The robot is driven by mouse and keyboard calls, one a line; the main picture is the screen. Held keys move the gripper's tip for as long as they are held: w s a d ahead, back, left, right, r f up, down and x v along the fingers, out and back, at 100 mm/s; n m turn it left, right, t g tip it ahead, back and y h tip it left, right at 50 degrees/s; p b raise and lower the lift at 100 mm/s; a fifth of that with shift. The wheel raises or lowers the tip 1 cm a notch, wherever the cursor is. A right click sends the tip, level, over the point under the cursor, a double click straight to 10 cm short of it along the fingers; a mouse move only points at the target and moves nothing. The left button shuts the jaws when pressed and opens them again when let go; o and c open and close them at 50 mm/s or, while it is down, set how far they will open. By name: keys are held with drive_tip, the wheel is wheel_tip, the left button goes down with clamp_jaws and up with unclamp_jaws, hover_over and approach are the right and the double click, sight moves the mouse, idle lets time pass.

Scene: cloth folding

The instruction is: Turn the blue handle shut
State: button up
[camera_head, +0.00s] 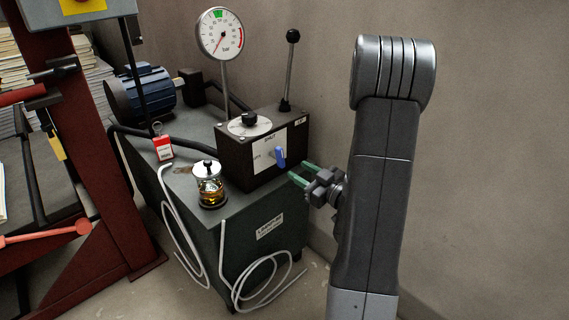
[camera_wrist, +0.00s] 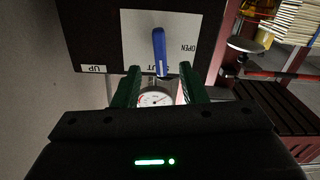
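The blue handle (camera_head: 280,157) is on the front of a dark box (camera_head: 240,165), over a white plate (camera_head: 262,160). In the wrist view the blue handle (camera_wrist: 159,50) stands upright in the picture, in front of the plate. The plate reads OPEN at its right side, and the handle partly covers a word ending in UT below. My gripper (camera_head: 296,174) is just right of and below the handle in the head view. In the wrist view my gripper (camera_wrist: 158,80) has its two green fingers apart, with the handle beyond their tips and nothing seen gripped.
A black-knobbed lever (camera_head: 289,70) and a pressure gauge (camera_head: 219,34) rise above the box. A glass jar (camera_head: 209,185) of amber liquid and a red tag (camera_head: 163,148) are left of it. White hose (camera_head: 262,285) hangs in front. The wall is close behind.

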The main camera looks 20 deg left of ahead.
sight(283, 161)
drive_tip(key=b+x, duration=0.1)
drive_tip(key=x, duration=0.6)
drive_tip(key=shift+a, duration=0.1)
